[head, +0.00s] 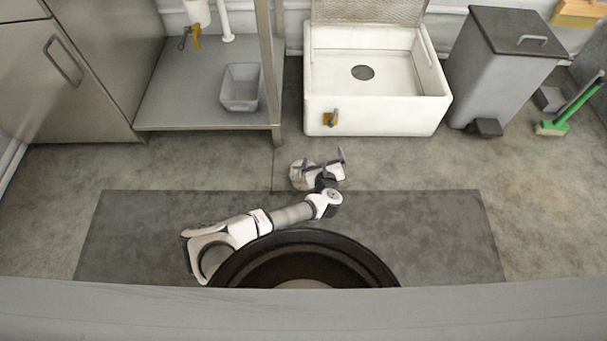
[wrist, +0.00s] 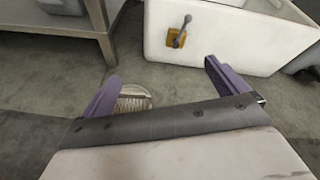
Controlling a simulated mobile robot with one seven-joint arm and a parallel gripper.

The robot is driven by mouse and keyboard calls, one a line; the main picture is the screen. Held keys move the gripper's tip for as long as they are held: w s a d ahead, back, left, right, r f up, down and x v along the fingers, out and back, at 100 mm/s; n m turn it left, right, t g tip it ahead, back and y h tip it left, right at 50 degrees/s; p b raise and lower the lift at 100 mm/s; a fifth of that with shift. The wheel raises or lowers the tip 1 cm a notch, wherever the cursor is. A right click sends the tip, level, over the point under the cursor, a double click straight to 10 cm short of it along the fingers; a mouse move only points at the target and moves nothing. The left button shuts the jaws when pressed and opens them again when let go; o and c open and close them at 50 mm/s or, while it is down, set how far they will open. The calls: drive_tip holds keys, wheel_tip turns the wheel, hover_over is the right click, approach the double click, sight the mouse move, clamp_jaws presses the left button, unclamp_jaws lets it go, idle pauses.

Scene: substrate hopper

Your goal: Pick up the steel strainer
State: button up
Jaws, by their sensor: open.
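A pale, slotted metal piece that looks like the steel strainer (wrist: 134,97) lies on the grey floor in the wrist view, just inside the left finger and partly hidden by my gripper's body. In the head view, what seems to be the same strainer (head: 297,173) shows at the left side of my gripper, partly covered. My gripper (head: 325,158) is open, with its two purple fingers spread wide and pointing toward the white basin. In the wrist view, the space between the fingertips (wrist: 161,70) is empty.
A white basin (head: 320,108) with a drain hole and raised grate stands ahead. Left is a steel stand (head: 205,127) with a grey tub (head: 240,101) on its shelf. A grey bin (head: 480,75) and green-handled broom (head: 572,108) are right. Floor around my gripper looks clear.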

drive_tip(key=s+a+f+m+b, duration=0.1)
drive_tip(key=s+a+f+m, duration=0.15)
drive_tip(key=f, duration=0.25)
drive_tip(key=s+a+f+m, duration=0.1)
drive_tip(key=s+a+f, duration=0.2)
drive_tip(key=f, duration=0.1)
drive_tip(key=shift+y, duration=0.3)
drive_tip(key=b+x, duration=0.1)
drive_tip(key=x, duration=0.1)
drive_tip(key=b+x, duration=0.1)
drive_tip(key=x, duration=0.1)
drive_tip(key=b+x, duration=0.1)
drive_tip(key=x, duration=0.2)
drive_tip(key=shift+s+d+f, duration=0.2)
drive_tip(key=shift+d+f, duration=0.05)
drive_tip(key=shift+f, duration=0.1)
drive_tip(key=shift+g, duration=0.3)
drive_tip(key=b+x, duration=0.4)
drive_tip(key=x, duration=0.2)
drive_tip(key=shift+s+a+f, duration=0.1)
drive_tip(key=shift+a+f, duration=0.05)
drive_tip(key=c, duration=1.1)
